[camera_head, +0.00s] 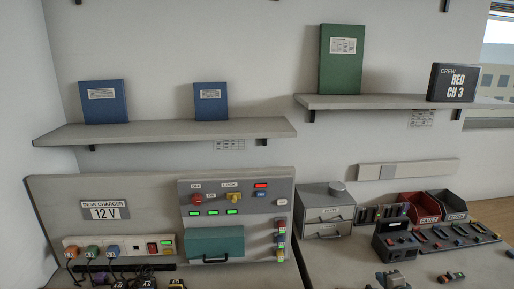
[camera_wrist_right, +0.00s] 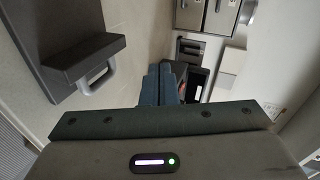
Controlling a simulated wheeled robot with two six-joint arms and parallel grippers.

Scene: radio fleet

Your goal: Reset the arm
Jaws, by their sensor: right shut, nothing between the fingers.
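My right gripper (camera_wrist_right: 160,75) shows in the right wrist view, its two dark blue-grey fingers together with nothing held between them. It appears clear of the things around it. I cannot make out either gripper in the head view, and my left gripper is not in view.
A desk charger panel (camera_head: 105,228) stands at left, with a teal handled cover (camera_head: 214,243). A grey drawer unit (camera_head: 326,200), a red bin (camera_head: 420,206) and several small devices are at right. A grey handled block (camera_wrist_right: 75,50) is left of my right gripper. Wall shelves (camera_head: 165,132) hang above.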

